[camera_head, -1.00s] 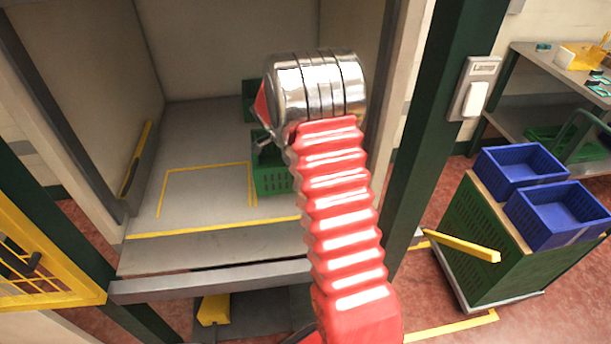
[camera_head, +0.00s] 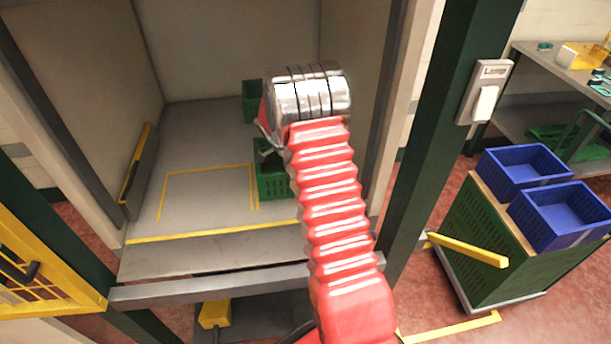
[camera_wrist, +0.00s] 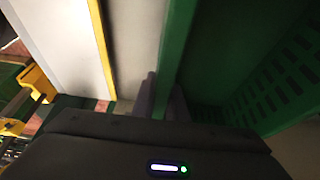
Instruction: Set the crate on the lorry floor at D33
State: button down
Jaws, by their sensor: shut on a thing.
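My gripper (camera_wrist: 162,95) is shut on the wall of a green slatted crate (camera_wrist: 268,88), which fills the right of the wrist view. In the head view the held crate (camera_head: 273,186) is just right of a yellow-outlined rectangle on the grey lorry floor (camera_head: 195,135). My arm hides part of the crate's right side. I cannot tell whether its base touches the floor. No D33 marking is readable.
A yellow line (camera_head: 205,233) runs along the front edge. Blue crates (camera_head: 523,170) sit on a green stack outside, right of a dark green post (camera_head: 445,130).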

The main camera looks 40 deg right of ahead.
jog(key=shift+f, duration=1.1)
jog(key=c, duration=1.7)
grip_release()
jog(key=shift+s, duration=0.1)
jog(key=v, duration=1.3)
jog(key=shift+a+r, duration=0.1)
jog(key=shift+r, duration=0.25)
jog(key=shift+r, duration=4.45)
